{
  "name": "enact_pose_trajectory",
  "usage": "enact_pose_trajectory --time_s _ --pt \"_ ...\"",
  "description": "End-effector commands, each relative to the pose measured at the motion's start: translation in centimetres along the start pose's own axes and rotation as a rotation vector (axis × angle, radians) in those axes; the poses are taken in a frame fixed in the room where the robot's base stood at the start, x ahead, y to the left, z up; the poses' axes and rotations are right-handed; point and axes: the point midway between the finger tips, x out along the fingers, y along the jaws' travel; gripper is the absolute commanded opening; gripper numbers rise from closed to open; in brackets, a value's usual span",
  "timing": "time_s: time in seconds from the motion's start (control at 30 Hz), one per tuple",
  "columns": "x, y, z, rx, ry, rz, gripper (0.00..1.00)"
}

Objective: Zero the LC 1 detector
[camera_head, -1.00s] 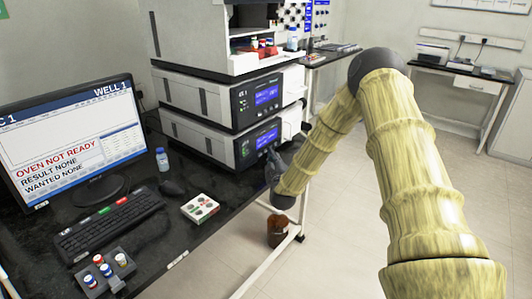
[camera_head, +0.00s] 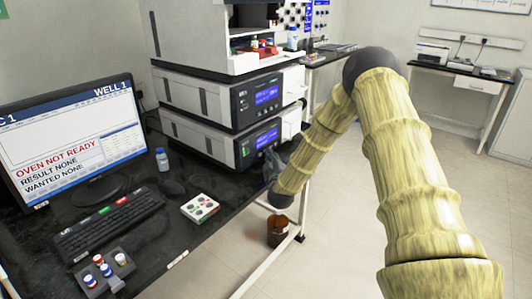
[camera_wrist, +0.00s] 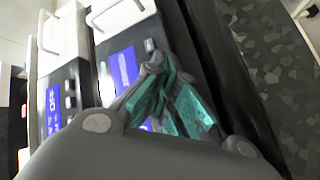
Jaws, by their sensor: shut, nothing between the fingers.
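A stack of white and dark-fronted instrument modules stands on the black bench in the head view. The upper module (camera_head: 262,97) and the lower module (camera_head: 258,143) each have a lit blue screen. Their small lettering is too blurred to read. My gripper (camera_head: 270,160) is at the lower module's front, partly hidden by my arm. In the wrist view my gripper (camera_wrist: 158,70) is shut and empty, its teal-padded fingers in front of the lower module's panel, close to its blue screen (camera_wrist: 124,70) and small keys. I cannot tell whether the fingertips touch it.
A monitor (camera_head: 70,140) reads "OVEN NOT READY". A keyboard (camera_head: 105,222), mouse (camera_head: 172,187), blue-capped bottle (camera_head: 162,159), white box (camera_head: 200,208) and vial rack (camera_head: 105,275) lie on the bench. A brown container (camera_head: 278,231) stands on the floor below.

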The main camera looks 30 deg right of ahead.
Motion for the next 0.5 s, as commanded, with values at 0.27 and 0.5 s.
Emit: enact_pose_trajectory --time_s 0.27,0.5 --pt "0.00 0.02 -0.01 0.000 0.000 0.000 0.00" --pt "-0.43 0.35 0.23 -0.001 0.000 -0.001 0.00"
